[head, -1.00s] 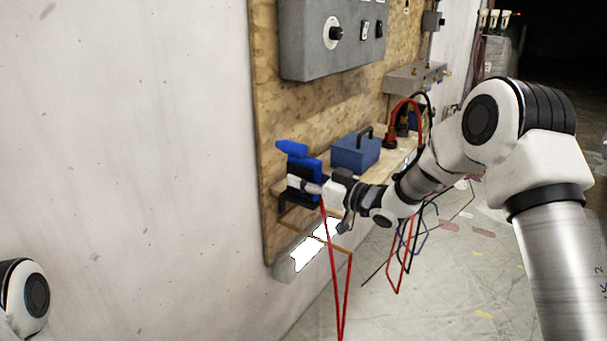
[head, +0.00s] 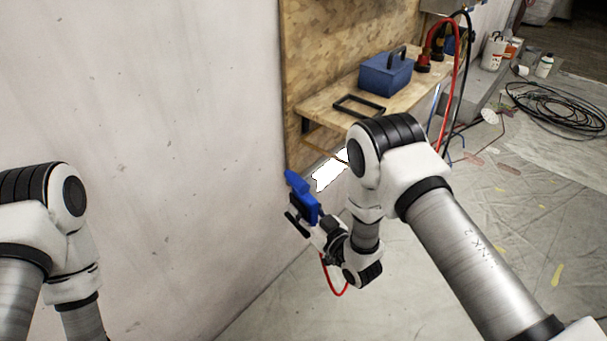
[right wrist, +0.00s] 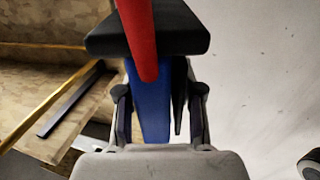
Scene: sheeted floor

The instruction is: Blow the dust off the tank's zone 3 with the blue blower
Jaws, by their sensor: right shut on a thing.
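The blue blower (head: 298,185) is held near the white wall, below and left of the wooden shelf in the head view. My right gripper (head: 306,218) is shut on it. A red hose (head: 332,283) hangs in a loop under the gripper. In the right wrist view, the blue body (right wrist: 150,105) sits between the fingers, with the red hose (right wrist: 138,40) and a black part (right wrist: 185,30) above it. My left arm shows at the left edge, but its gripper is out of view. I cannot make out the tank or its zone 3.
The wooden shelf (head: 325,105) carries an empty black frame (head: 358,107), a blue box (head: 386,75) with a handle, and red fittings (head: 422,64). A coiled black cable (head: 560,105) and bottles (head: 544,66) lie farther right. The sheeted floor below my gripper is open.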

